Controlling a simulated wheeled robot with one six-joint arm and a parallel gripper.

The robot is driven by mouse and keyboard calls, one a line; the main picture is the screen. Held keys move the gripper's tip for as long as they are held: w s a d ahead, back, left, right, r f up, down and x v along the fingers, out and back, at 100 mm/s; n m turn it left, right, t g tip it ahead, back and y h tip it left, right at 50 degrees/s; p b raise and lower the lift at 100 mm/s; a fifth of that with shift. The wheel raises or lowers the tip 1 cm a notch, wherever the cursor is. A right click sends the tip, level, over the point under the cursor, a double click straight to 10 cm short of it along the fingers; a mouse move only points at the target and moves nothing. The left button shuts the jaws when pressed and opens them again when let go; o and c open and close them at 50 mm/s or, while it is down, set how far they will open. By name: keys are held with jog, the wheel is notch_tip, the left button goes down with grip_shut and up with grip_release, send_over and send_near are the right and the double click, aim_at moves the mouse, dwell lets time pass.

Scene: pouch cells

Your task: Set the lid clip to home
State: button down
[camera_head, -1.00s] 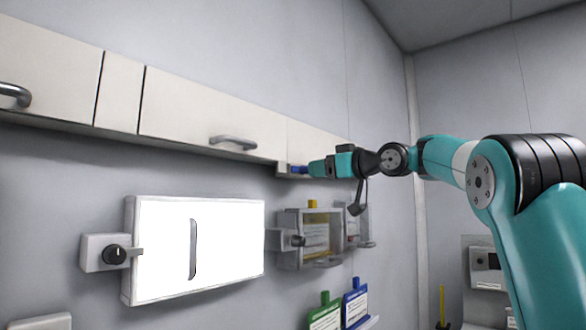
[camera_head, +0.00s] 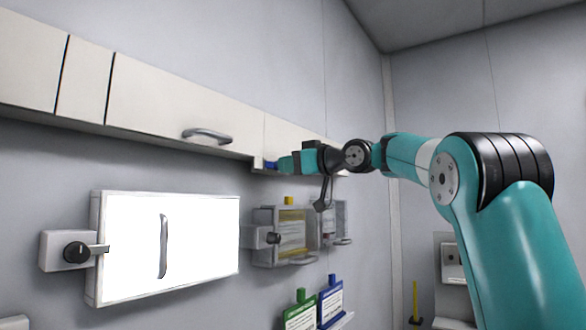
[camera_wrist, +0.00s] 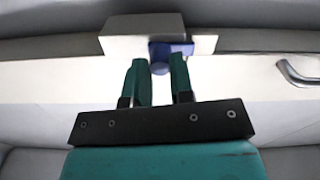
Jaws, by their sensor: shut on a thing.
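A small blue clip (camera_wrist: 172,48) sits on a pale block (camera_wrist: 120,40) at the lower edge of the wall cabinet, with a round blue knob facing me. In the head view the blue clip (camera_head: 270,165) shows just left of my fingertips, mostly hidden. My gripper (camera_wrist: 158,66) is shut on the blue clip's knob, one green finger on each side. In the head view my gripper (camera_head: 284,164) reaches in from the right under the cabinet edge.
A bright white panel (camera_head: 195,245) with a knobbed latch (camera_head: 70,251) is on the wall at left. A clear box (camera_head: 290,245) hangs below my gripper. Green (camera_head: 300,315) and blue (camera_head: 330,300) tags are lower. A cabinet handle (camera_head: 207,135) is left of the clip.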

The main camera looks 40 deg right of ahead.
aim_at(267, 164)
jog(key=a+b, duration=0.1)
jog(key=s+a, duration=0.1)
jog(key=a, duration=0.1)
jog(key=shift+s+a+f+b, duration=0.1)
jog(key=shift+a+b, duration=0.1)
jog(key=shift+b, duration=0.2)
jog(key=c, duration=1)
grip_release()
jog(key=shift+o, duration=0.2)
jog(key=shift+s+d, duration=0.1)
